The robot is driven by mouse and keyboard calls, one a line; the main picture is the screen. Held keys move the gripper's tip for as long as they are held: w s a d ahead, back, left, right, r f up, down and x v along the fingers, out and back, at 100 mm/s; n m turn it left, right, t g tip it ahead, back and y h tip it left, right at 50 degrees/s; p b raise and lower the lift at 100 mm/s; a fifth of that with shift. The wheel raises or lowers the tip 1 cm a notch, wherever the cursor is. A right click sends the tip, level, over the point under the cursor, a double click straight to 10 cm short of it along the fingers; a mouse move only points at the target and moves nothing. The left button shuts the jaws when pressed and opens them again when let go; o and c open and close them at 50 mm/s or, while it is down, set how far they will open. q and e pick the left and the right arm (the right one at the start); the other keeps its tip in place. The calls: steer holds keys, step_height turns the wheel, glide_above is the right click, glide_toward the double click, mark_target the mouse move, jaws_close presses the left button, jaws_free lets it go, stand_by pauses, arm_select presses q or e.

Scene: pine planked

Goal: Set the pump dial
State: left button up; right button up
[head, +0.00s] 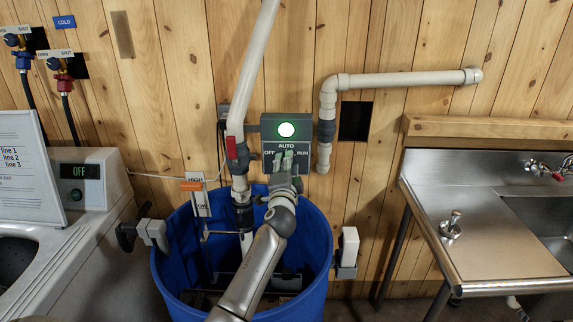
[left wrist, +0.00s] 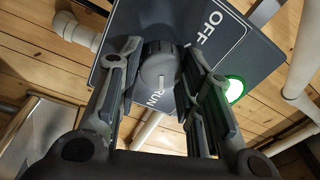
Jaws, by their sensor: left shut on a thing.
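The pump control box (head: 270,130) is a dark grey panel on a pipe, with a lit green lamp (head: 287,130) and the labels OFF, AUTO and RUN. My left gripper (head: 285,166) reaches up to its lower part and hides the dial in the head view. In the left wrist view the round grey dial (left wrist: 157,68) sits between the two fingers of my left gripper (left wrist: 163,80), which is shut on it. A pale mark on the dial appears to point toward RUN. The lamp (left wrist: 234,89) also glows green in this view. My right gripper is not in view.
A blue barrel (head: 318,235) stands under the box, with an orange marker (head: 191,186) by HIGH and LOW labels. White pipes (head: 335,100) flank the box. A steel sink (head: 480,220) is at right, a white machine showing OFF (head: 92,190) at left.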

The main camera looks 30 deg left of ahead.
arm_select(q)
steer(key=shift+r, duration=0.2)
steer(key=o, duration=0.9)
steer(key=shift+o, duration=0.7)
steer(key=shift+w+f, duration=0.1)
steer(key=shift+f, duration=0.05)
steer(key=v, duration=1.2)
